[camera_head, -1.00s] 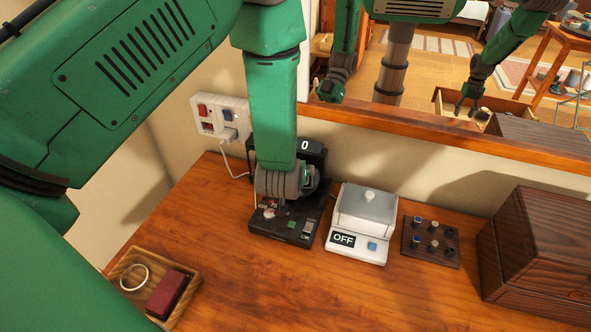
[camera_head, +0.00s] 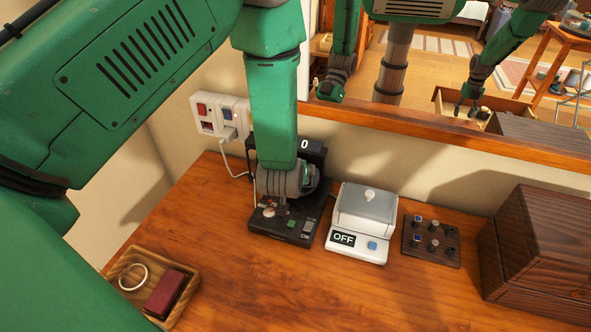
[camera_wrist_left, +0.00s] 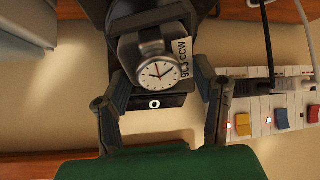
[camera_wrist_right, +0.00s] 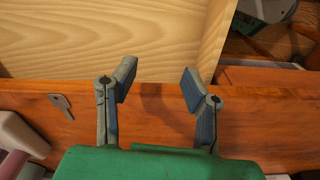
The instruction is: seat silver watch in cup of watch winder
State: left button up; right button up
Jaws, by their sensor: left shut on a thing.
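The silver watch (camera_wrist_left: 159,73), with a white round face, shows in the left wrist view between the fingers of my left gripper (camera_wrist_left: 160,82). That gripper is shut on it, with one finger at each side. The black watch winder (camera_wrist_left: 158,101) is right behind the watch; its display reads 0. In the head view the winder (camera_head: 284,228) stands by the wall, and my left gripper (camera_head: 284,182) is at its cup, hiding most of the cup and the watch. I cannot tell how deep the watch sits. My right gripper (camera_wrist_right: 158,78) is open and empty.
A white device (camera_head: 362,222) reading OFF stands right of the winder, then a knob board (camera_head: 431,242) and a dark wooden box (camera_head: 535,245). A wooden tray (camera_head: 190,300) is at front left. The wall outlet (camera_head: 220,117) has a cord.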

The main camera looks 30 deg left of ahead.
pick_arm(q)
jog(key=shift+w+a+f, duration=0.1)
jog(key=shift+w+f, duration=0.2)
jog(key=shift+f, duration=0.05)
dwell(0.3)
jog(key=shift+b, duration=0.3)
jog(key=o, duration=1.7)
jog(key=shift+f, duration=0.1)
jog(key=shift+w+f, duration=0.1)
jog(key=shift+w, duration=0.05)
jog(key=shift+s+r, duration=0.25)
jog(key=v, duration=1.1)
